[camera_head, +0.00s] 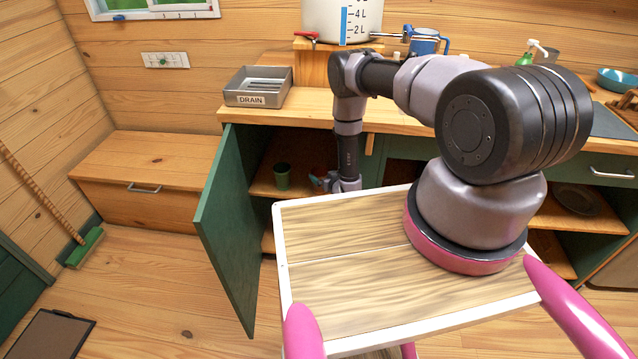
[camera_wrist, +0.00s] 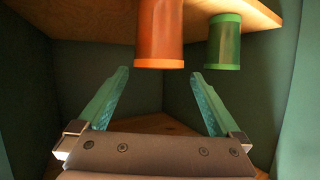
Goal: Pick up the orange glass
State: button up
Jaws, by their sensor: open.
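The orange glass (camera_wrist: 160,32) shows at the top middle of the wrist view, against a wooden shelf. The wrist picture looks upside down, with the glass's rim at its lower end. My gripper (camera_wrist: 159,75) is open, its two teal fingers spread and nothing between them. In the picture, the fingertips lie just below the glass's rim, one to either side. A green glass (camera_wrist: 224,42) is close to the right of the orange one. In the head view, my gripper (camera_head: 322,182) is inside the open cabinet, right of the green glass (camera_head: 282,176); the orange glass is mostly hidden there.
The green cabinet door (camera_head: 229,225) stands open to the left of the arm. The cabinet shelf (camera_head: 264,184) holds the glasses, under the wooden counter (camera_head: 310,112). Dark green cabinet walls (camera_wrist: 85,75) close in around my fingers. A drain tray (camera_head: 258,87) sits on the counter above.

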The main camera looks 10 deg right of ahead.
aim_at(316, 171)
jog(key=x, duration=0.5)
jog(key=shift+w+f, duration=0.15)
jog(key=shift+f, duration=0.35)
jog(key=shift+c, duration=0.3)
grip_shut()
